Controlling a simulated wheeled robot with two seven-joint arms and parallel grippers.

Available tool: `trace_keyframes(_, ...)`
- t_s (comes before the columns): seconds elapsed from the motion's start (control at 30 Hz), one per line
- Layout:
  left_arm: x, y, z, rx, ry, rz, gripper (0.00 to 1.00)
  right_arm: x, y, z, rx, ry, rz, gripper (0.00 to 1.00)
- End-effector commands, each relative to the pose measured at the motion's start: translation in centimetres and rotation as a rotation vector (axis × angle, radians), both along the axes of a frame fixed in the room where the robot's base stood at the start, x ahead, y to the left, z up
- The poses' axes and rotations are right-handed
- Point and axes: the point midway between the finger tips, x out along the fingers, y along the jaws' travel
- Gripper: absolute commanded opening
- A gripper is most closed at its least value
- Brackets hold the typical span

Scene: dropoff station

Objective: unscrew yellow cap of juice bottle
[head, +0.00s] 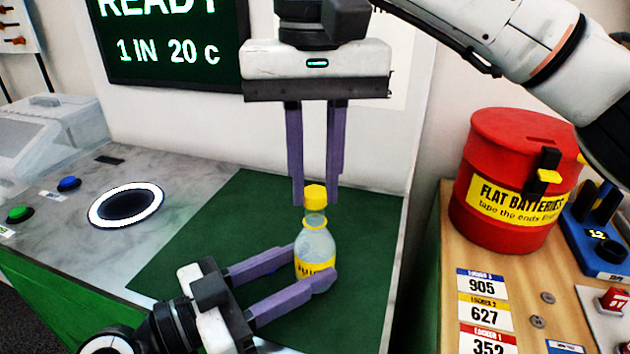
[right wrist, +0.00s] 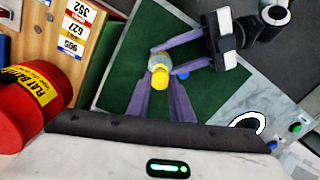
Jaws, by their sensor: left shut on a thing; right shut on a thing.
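The juice bottle (head: 315,246) stands upright on the green mat (head: 215,225). It is clear and pale with a yellow label. My left gripper (head: 312,270) is shut on the bottle's body at label height, from the lower left. My right gripper (head: 317,198) points down from above and is shut on the yellow cap. The right wrist view also shows the cap (right wrist: 159,76) between the fingertips and the bottle (right wrist: 160,60) beyond it.
A red battery bin (head: 510,180) stands on the wooden counter (head: 450,240) at the right, beside locker labels (head: 484,311). A round port (head: 126,206) with a white ring and push buttons (head: 69,184) lie at the left. The mat around the bottle is mostly clear.

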Motion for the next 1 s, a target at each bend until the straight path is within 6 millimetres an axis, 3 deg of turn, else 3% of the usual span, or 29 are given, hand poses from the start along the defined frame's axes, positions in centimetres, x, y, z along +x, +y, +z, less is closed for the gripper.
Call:
trace_keyframes(0.33,0.0,0.0,0.0,0.0,0.0,0.0,0.0,0.0,0.0,0.3,0.0,-0.001,0.0,0.0)
trace_keyframes(0.63,0.0,0.0,0.0,0.001,0.001,0.0,0.0,0.0,0.0,3.7,-0.001,-0.002,-0.001,0.0)
trace_keyframes(0.93,0.0,0.0,0.0,0.0,0.0,0.0,0.0,0.0,0.0,4.1,0.0,0.0,0.001,0.0)
trace_keyframes(0.97,0.0,0.0,0.0,0.0,0.0,0.0,0.44,0.0,0.0,4.1,0.0,0.0,0.001,0.0)
trace_keyframes(1.0,0.0,0.0,0.0,0.0,0.0,0.0,0.51,0.0,0.0,4.1,0.0,0.0,0.001,0.0)
